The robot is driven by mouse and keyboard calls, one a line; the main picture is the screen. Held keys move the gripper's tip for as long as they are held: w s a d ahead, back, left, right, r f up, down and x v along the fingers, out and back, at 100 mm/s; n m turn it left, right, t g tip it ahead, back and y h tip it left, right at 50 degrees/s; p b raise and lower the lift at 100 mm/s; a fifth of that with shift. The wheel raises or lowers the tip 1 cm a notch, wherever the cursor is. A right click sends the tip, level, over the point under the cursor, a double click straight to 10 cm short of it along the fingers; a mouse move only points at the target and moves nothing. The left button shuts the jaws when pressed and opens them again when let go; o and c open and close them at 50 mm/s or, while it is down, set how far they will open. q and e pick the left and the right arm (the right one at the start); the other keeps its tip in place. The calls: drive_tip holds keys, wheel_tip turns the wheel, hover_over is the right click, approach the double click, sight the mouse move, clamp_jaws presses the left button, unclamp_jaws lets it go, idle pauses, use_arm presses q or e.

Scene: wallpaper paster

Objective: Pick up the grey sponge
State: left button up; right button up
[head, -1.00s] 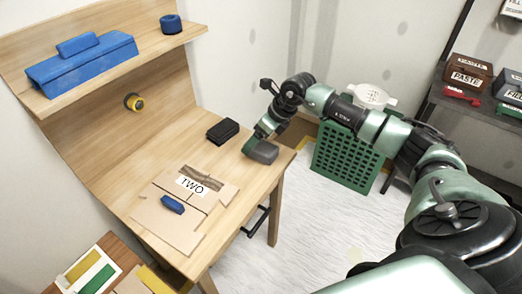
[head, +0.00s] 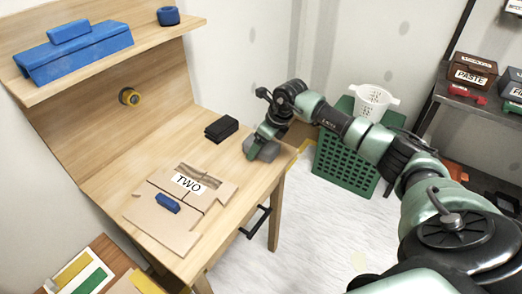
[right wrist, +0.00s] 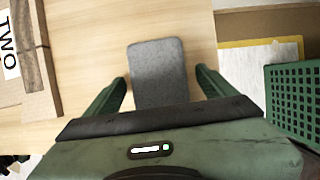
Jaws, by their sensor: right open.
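The grey sponge (head: 265,149) lies on the wooden table near its right edge. In the right wrist view the sponge (right wrist: 158,74) sits between the two green fingers, with a gap on each side. My right gripper (head: 254,150) is open at the sponge, low over the table; it also shows in the right wrist view (right wrist: 160,88). My left gripper is not in view.
A black block (head: 221,128) lies left of the sponge. A cardboard piece labelled TWO (head: 186,182) with a blue block (head: 167,203) lies nearer. A green crate (head: 345,160) stands beyond the table's right edge. Bare wood surrounds the sponge.

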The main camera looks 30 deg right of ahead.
drive_tip(key=shift+f, duration=0.2)
idle(0.4)
drive_tip(key=shift+c, duration=0.3)
drive_tip(key=c, duration=1.4)
drive_tip(key=shift+r, duration=0.1)
wheel_tip(320, 180, up, 20)
drive_tip(key=shift+r+b, duration=0.2)
drive_tip(key=shift+b, duration=0.15)
